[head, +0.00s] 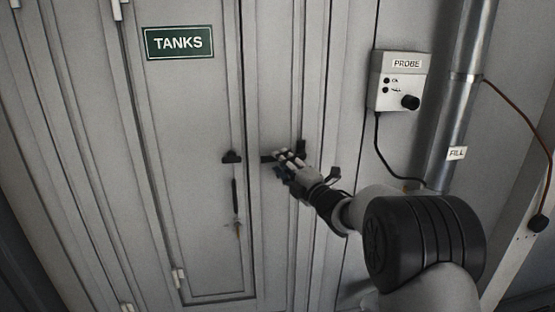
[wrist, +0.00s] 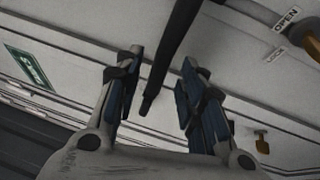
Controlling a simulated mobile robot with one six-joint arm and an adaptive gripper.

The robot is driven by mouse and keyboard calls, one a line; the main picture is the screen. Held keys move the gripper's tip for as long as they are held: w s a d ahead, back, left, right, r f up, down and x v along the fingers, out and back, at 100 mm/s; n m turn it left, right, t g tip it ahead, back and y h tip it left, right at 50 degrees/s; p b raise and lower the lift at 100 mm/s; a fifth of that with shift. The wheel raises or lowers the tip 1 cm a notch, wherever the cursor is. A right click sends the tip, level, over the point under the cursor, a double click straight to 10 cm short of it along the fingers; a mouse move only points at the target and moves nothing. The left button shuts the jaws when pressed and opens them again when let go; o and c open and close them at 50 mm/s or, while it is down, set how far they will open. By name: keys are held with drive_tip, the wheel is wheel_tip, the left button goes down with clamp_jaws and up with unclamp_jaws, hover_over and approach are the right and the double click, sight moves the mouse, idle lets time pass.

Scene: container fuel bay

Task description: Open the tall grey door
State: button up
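The tall grey door (head: 185,110) fills the left and middle of the head view, with a green TANKS sign (head: 179,43). It looks shut. A dark lever handle (head: 268,158) shows at the fingertips of my gripper (head: 287,165), partly hidden by them. In the wrist view my gripper (wrist: 162,62) is open, its blue-padded fingers apart. The dark handle bar (wrist: 178,45) runs slantwise between them, with gaps visible on both sides. I cannot tell how deep it sits between the fingers. The labels OPEN (wrist: 286,20) and LOCK (wrist: 276,54) are on the surface behind.
A dark fitting (head: 232,157) with a thin rod is on the door left of my gripper. A PROBE box (head: 402,82) with a hanging cable and a metal FILL pipe (head: 465,80) are on the wall at right, near my arm.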

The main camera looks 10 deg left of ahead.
drive_tip(key=shift+x, duration=1.7)
drive_tip(key=shift+c, duration=0.4)
clamp_jaws()
